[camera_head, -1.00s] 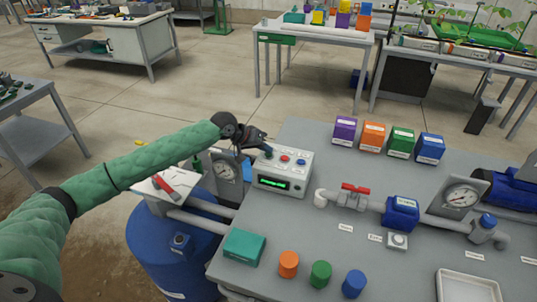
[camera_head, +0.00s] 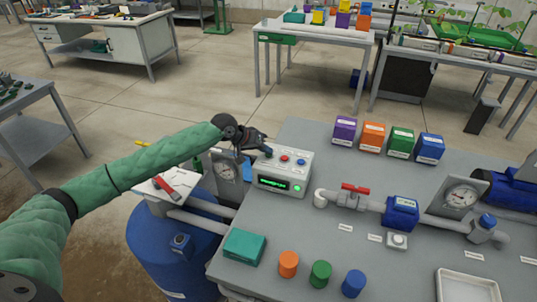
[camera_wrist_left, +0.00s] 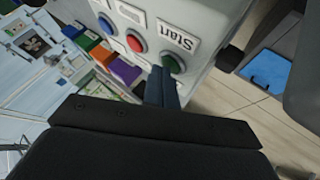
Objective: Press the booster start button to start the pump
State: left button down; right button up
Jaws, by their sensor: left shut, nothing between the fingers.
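The grey control box (camera_head: 283,173) stands on the skid table, with a lit green display (camera_head: 273,184) and a green lamp (camera_head: 297,188) on its front. Its top has a row of buttons, including a red one (camera_head: 284,158) and a blue one (camera_head: 301,162). The green start button (camera_wrist_left: 173,63), beside a "Start" label, shows in the left wrist view. My left gripper (camera_head: 267,151) is shut and empty at the left end of this row. Its fingertips (camera_wrist_left: 160,72) are right at the start button's edge; I cannot tell whether they touch. My right gripper is out of view.
Coloured boxes (camera_head: 373,136) stand behind. A teal box (camera_head: 244,246) and coloured caps (camera_head: 320,273) are in front.

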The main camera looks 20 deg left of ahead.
aim_at(266, 155)
pick_arm(q)
jog(key=shift+r+p, duration=0.75)
jog(key=shift+r+p, duration=2.05)
jog(key=shift+r, duration=0.4)
jog(key=shift+r, duration=0.15)
